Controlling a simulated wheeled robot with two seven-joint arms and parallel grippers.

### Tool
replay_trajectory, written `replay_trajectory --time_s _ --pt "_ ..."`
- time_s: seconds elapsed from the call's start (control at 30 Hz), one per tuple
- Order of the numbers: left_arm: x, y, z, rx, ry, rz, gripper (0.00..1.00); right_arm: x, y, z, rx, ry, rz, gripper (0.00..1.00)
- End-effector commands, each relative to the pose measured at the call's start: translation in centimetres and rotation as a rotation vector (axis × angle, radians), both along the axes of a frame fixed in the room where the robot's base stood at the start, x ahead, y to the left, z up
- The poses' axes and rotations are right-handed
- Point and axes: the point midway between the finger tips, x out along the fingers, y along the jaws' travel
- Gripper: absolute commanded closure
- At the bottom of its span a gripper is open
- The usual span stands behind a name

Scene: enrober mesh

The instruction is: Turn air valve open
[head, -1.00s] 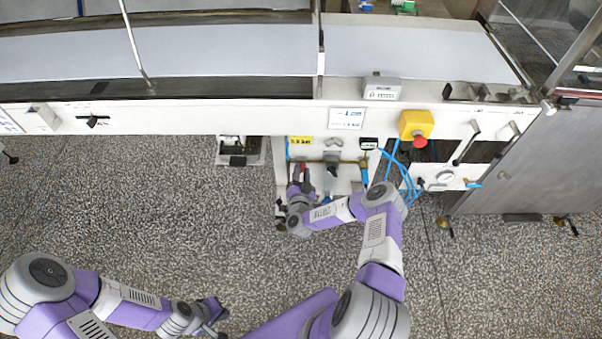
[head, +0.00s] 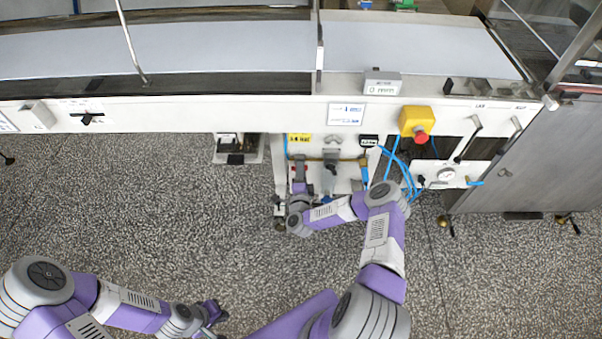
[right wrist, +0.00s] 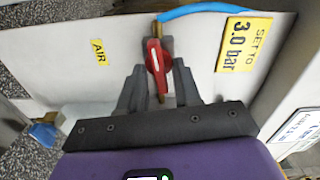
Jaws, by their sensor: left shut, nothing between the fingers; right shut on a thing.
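The air valve's red handle (right wrist: 157,62) is between the fingers of my right gripper (right wrist: 158,88) in the right wrist view. The handle points roughly along the short brass pipe (right wrist: 160,30) behind it. A yellow AIR label (right wrist: 99,50) is on the white panel to its left. In the head view my right gripper (head: 300,170) reaches up to the panel below the conveyor and hides most of the handle. My left gripper (head: 218,314) is shut and empty, low over the floor at the lower left, far from the valve.
A blue hose (right wrist: 205,9) runs beside the valve, near a yellow "SET TO 3.0 bar" label (right wrist: 244,45). Open floor lies in front.

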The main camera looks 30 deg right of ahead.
Motion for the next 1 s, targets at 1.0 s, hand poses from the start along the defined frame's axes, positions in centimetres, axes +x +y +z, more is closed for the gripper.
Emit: replay_trajectory --time_s 1.0 --pt "0.0 0.0 -0.54 0.0 0.0 0.0 1.0 0.03 0.02 -0.05 0.13 -0.081 0.001 0.62"
